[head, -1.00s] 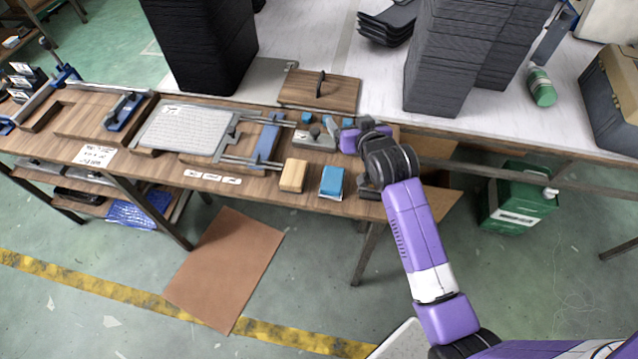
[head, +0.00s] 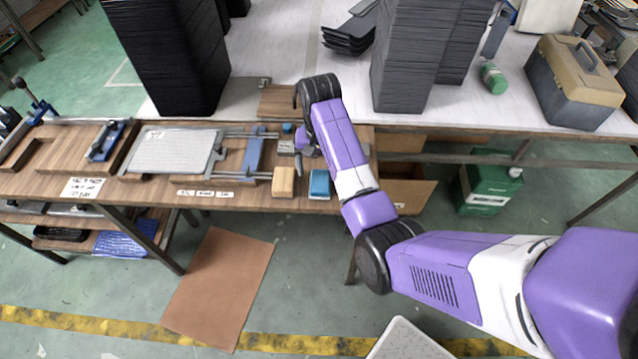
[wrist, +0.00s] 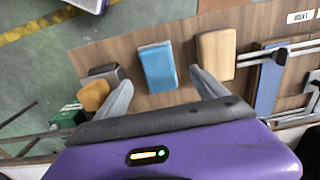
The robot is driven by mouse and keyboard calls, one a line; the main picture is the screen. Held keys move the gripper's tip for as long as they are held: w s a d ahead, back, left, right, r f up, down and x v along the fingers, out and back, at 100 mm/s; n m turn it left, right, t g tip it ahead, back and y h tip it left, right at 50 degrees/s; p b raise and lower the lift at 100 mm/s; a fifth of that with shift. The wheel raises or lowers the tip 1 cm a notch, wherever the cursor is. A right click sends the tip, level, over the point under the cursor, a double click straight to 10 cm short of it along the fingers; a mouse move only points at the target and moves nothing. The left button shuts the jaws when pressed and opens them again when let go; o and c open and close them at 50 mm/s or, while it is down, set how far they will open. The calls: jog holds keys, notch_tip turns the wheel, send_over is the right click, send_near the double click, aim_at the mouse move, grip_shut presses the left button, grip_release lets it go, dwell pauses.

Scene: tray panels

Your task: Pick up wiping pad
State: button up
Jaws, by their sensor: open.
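The wiping pad appears to be the blue block with a pale lower edge (head: 320,184), lying on the wooden bench near its front edge. In the wrist view the blue pad (wrist: 158,68) lies ahead, between the lines of my two grey fingers. My gripper (wrist: 160,78) is open and empty, its fingers spread wider than the pad. They look above the bench, not touching the pad. In the head view my gripper (head: 306,150) is partly hidden by my wrist, above and behind the pad.
A tan block (head: 283,181) lies close to the pad's left. An orange-tan object (wrist: 93,95) sits on the other side in the wrist view, partly behind a finger. A clamp fixture with rods (head: 250,155) is farther left. Black tray stacks (head: 415,60) stand behind.

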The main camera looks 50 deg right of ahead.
aim_at(320, 180)
jog(key=shift+d+f+p, duration=0.1)
jog(key=shift+f+p, duration=0.4)
jog(key=shift+f, duration=2.45)
jog(key=shift+c, duration=0.2)
jog(key=c, duration=1.4)
